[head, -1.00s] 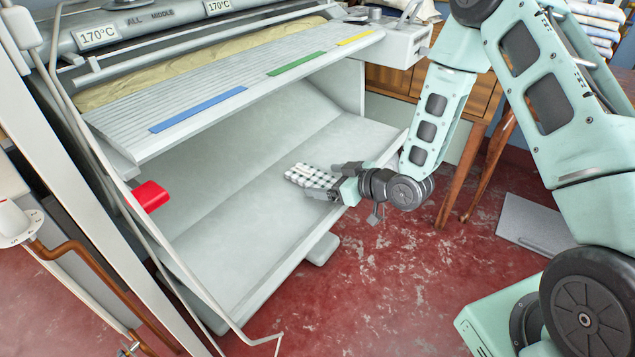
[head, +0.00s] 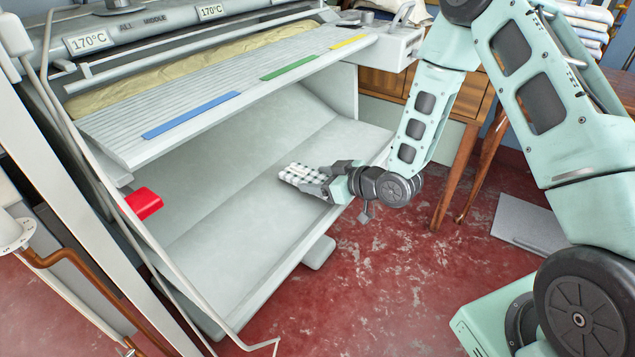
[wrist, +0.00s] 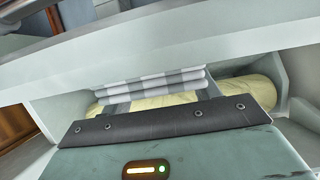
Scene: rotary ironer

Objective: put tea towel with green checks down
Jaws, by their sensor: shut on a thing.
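The checked tea towel (head: 297,173) is a small folded bundle, white with dark checks that look grey rather than green here. My gripper (head: 318,184) is shut on its near end, and the towel juts out past the fingers over the ironer's lower tray (head: 235,215). I cannot tell whether the towel touches the tray. In the wrist view the folded layers of the towel (wrist: 150,82) show between the fingers, with the ironer behind.
The slatted feed board (head: 200,105) with blue, green and yellow strips overhangs the tray. A red block (head: 142,203) sits at the ironer's left end. The tray's surface is bare to the left of the towel. A wooden table (head: 455,165) stands at the right.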

